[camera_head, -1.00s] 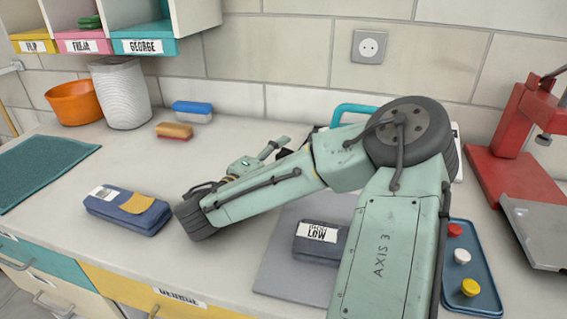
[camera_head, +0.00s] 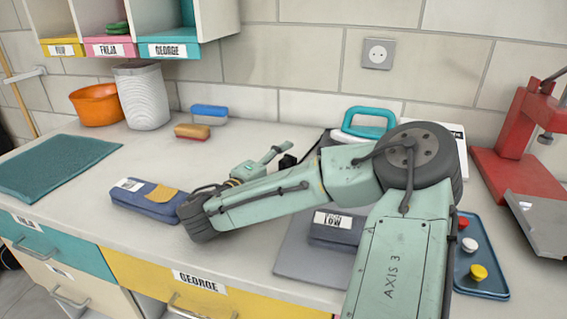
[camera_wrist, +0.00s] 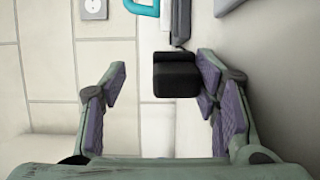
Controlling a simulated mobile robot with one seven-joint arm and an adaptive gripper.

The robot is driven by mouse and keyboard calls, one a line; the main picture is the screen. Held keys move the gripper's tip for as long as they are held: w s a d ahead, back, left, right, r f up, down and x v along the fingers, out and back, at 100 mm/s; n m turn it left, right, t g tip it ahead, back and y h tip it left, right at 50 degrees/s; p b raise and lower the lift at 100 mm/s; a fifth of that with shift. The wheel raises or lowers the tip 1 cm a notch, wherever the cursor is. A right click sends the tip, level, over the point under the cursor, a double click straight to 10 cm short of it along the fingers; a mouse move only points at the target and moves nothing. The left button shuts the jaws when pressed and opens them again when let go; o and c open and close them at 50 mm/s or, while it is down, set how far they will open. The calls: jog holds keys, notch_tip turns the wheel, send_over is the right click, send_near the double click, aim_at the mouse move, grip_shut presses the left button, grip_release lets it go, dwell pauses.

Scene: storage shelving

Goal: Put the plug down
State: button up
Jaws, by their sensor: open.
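The plug, a black block (camera_wrist: 176,78), shows in the wrist view between the fingertip lines of my gripper (camera_wrist: 161,72), close to the right finger and apart from the left one. A dark cord or strip runs from its far end. In the head view a small dark piece (camera_head: 288,161), likely the plug, shows at the end of my gripper, just above or on the counter (camera_head: 235,135). My gripper is open, with a wide gap between the purple pads. Whether the plug touches the counter or the right pad I cannot tell.
A blue pouch (camera_head: 148,200) lies left of my wrist. A dark pouch labelled LOW (camera_head: 335,228) lies on a grey mat (camera_head: 300,262). A teal-handled thing (camera_head: 368,122) stands behind my arm. A wall socket (camera_head: 378,53), a red press (camera_head: 512,145) and a blue tray (camera_head: 485,287) are nearby.

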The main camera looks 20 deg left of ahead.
aim_at(283, 160)
jog(key=o, duration=0.7)
jog(key=shift+s+f, duration=0.1)
jog(key=shift+f, duration=0.2)
jog(key=shift+c, duration=0.3)
jog(key=o, duration=0.4)
notch_tip(283, 160, up, 10)
jog(key=shift+r, duration=0.2)
jog(key=shift+c, duration=0.2)
jog(key=shift+r, duration=0.3)
jog(key=shift+c, duration=0.6)
